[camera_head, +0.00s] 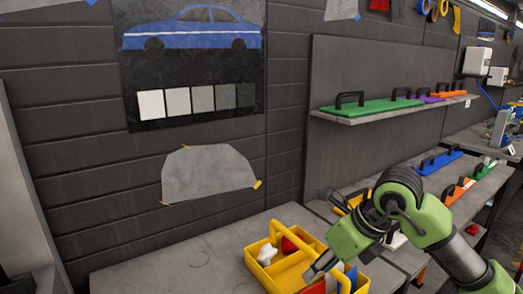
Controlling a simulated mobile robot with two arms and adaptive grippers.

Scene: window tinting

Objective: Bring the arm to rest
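My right arm, green with dark grey joints, comes in from the right edge. Its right gripper (314,271) is the small grey end over the yellow caddy (263,279) at the bottom middle. It points down and to the left, and I cannot tell whether its fingers are open or shut or whether it touches anything. The caddy stands on the grey workbench (150,267) and has a yellow carry handle. A white item (265,254), a red item (291,244) and blue pieces (351,274) show in it. My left gripper is not in view.
The bench left of the caddy is clear. Behind is a dark plank wall with a car poster (192,60) and a taped grey film sheet (208,174). A shelf (385,114) with long handled tools is at right. More tools lie on the bench behind my arm.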

